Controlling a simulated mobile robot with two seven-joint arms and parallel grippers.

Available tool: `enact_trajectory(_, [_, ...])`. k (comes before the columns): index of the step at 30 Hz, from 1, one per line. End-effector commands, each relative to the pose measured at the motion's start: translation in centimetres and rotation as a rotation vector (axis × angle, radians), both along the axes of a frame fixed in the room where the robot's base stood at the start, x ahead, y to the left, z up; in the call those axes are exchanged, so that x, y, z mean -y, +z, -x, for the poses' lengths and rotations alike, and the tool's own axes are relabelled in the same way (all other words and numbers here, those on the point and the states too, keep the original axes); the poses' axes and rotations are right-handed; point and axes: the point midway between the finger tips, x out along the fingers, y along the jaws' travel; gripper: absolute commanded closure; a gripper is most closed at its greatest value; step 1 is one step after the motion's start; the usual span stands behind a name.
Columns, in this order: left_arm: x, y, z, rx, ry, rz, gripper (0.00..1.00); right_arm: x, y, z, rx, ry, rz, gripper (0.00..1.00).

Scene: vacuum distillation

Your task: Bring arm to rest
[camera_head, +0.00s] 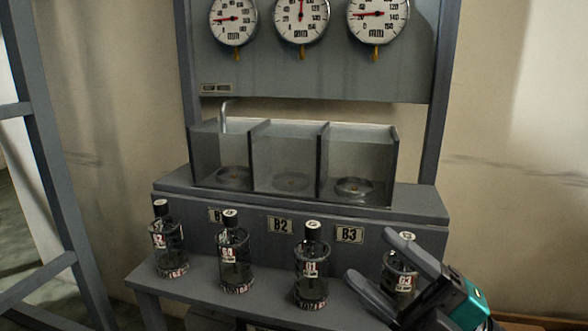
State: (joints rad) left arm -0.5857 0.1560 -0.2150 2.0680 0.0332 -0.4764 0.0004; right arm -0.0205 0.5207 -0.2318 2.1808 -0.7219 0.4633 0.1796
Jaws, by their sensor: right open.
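My right gripper (378,268) is at the lower right, its dark grey fingers spread apart. It is in front of the rightmost bottle (402,262), whose lower part is partly hidden by the fingers. I cannot tell whether a finger touches that bottle. My left gripper is not in view.
More dark-capped bottles (168,243), (234,255), (311,268) stand upright on the front shelf (205,290). Behind is a three-compartment glass tank (290,160) with a bent metal pipe (224,115) at left. Three gauges (301,20) hang above. A grey frame (50,160) stands left.

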Motion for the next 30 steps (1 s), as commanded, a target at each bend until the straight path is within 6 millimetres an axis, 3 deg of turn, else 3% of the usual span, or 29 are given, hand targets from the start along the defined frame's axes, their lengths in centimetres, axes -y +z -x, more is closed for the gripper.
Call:
enact_trajectory(3, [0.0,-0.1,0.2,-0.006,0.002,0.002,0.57,3.1,-6.9,-2.8,-0.398,-0.200,-0.257,0.36])
enact_trajectory(7, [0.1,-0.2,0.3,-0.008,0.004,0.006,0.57,5.3,-16.6,-2.6,-0.819,-0.390,-0.432,0.36])
enact_trajectory(11, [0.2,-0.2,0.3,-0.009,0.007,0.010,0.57,5.7,-25.5,0.7,-1.192,-0.522,-0.529,0.36])
enact_trajectory(12, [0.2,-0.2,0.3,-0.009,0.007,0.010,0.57,5.5,-28.0,2.2,-1.301,-0.554,-0.551,0.36])
enact_trajectory(16, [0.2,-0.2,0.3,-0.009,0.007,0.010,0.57,4.1,-34.8,8.1,-1.643,-0.630,-0.599,0.36])
enact_trajectory(17, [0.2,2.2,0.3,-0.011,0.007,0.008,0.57,4.5,-32.2,7.6,-1.618,-0.631,-0.596,0.36])
enact_trajectory(18, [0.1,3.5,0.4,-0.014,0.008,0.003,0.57,4.8,-30.7,7.5,-1.606,-0.638,-0.592,0.36])
enact_trajectory(22, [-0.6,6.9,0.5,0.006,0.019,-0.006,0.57,5.7,-28.0,7.8,-1.595,-0.659,-0.590,0.36])
enact_trajectory(30, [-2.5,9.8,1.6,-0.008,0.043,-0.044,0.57,7.0,-24.3,8.5,-1.579,-0.692,-0.587,0.36])
